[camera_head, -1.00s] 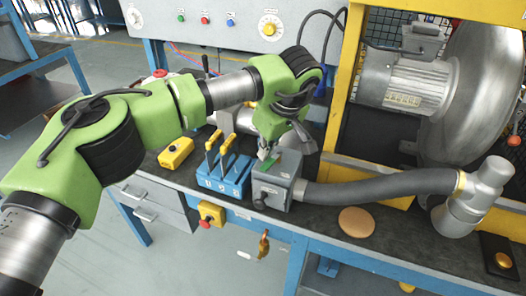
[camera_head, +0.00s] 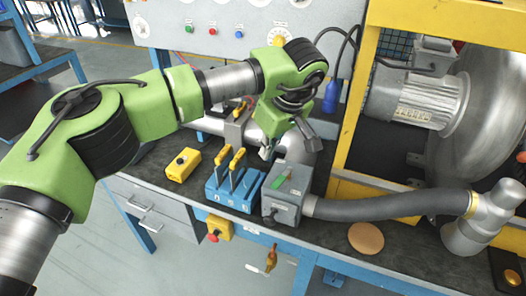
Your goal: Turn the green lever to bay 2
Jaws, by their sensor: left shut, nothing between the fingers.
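The green lever (camera_head: 283,181) is on top of a grey box (camera_head: 284,207) near the bench's front edge. The box joins a thick grey hose on its right. My left gripper (camera_head: 267,154) is shut and empty. It hangs behind and a little left of the lever in the picture, with a visible gap between them. Any bay marks on the box are too small to read. My right gripper is not in view.
A blue block (camera_head: 238,193) with yellow-handled levers stands just left of the box. A yellow button box (camera_head: 182,164) is farther left. The hose (camera_head: 390,207) runs right to a metal elbow (camera_head: 480,217). A round tan disc (camera_head: 365,238) lies in front of it.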

